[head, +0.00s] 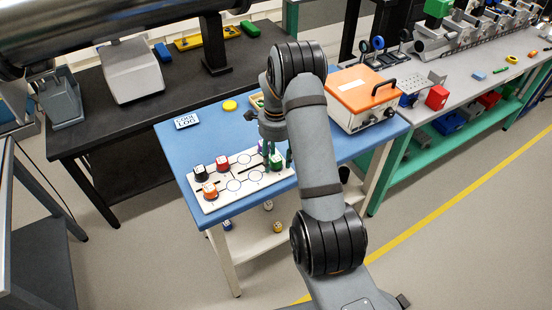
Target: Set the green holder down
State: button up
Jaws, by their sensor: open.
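The green holder (277,162) stands on the white board (237,186) near its right end, on the blue table. My gripper (276,157) is open and pointing down, with its fingers around or just above the green holder. The fingers partly hide the holder, and I cannot tell whether they touch it. A purple holder (262,147) shows partly behind the fingers. A red holder (223,164), a black holder (200,173) and an orange holder (210,191) stand at the board's left end. Marked circles in the board's middle are empty.
An orange-topped instrument (364,95) stands to the right on the blue table (180,145). A yellow disc (229,105) and a small label sign (187,121) lie behind the board. Several small holders lie on the lower shelf. A dark bench (100,115) stands at the left.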

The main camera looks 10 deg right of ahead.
aim_at(276, 159)
jog(key=shift+r+p, duration=0.3)
jog(key=shift+p, duration=0.05)
notch_tip(276, 159, up, 12)
jog(key=b, duration=0.1)
jog(key=shift+f, duration=0.15)
